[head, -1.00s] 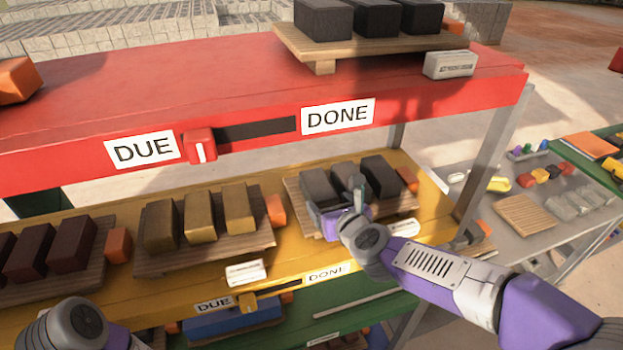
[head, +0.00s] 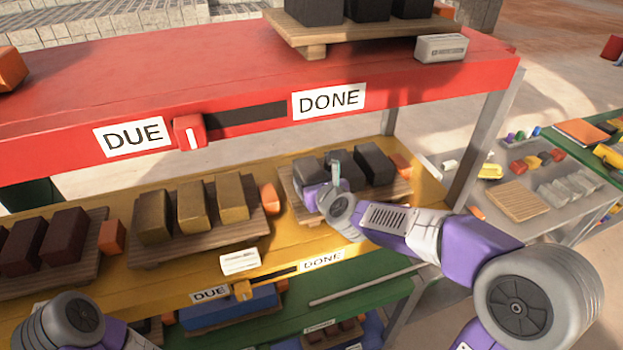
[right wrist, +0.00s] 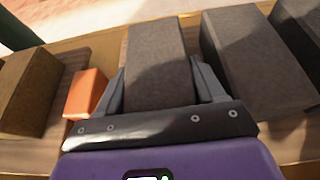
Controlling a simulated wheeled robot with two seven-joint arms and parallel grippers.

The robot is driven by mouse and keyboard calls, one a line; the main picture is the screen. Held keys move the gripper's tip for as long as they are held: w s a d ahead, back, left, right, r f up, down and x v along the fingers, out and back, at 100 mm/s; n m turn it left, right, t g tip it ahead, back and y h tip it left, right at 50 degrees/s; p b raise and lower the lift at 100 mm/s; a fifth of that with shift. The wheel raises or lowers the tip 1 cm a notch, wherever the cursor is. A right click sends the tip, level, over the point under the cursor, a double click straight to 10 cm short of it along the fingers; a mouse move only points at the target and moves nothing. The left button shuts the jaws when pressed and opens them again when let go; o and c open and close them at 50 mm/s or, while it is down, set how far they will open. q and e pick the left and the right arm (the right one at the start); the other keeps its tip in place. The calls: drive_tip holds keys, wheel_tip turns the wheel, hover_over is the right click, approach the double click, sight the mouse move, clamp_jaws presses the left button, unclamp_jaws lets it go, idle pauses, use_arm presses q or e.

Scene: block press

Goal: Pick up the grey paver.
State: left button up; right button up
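The grey paver (head: 306,169) is the leftmost of three dark blocks on the right-hand wooden pallet (head: 291,203), on the yellow middle shelf. In the right wrist view the paver (right wrist: 157,55) lies between the two fingers of my right gripper (right wrist: 160,85). One finger is on each long side, with seemingly narrow gaps, so the gripper looks open around it. In the head view my right gripper (head: 325,186) is low over the paver's near end and hides part of it. My left arm shows at the lower left, but its gripper is out of view.
Two darker blocks (head: 340,167) (head: 374,163) stand close to the right. An orange block (head: 268,198) is beside the neighbouring pallet at the left. A white label block (head: 240,261) lies at the yellow shelf's front.

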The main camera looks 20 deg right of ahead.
drive_tip(key=c, duration=1.2)
drive_tip(key=shift+r, duration=0.15)
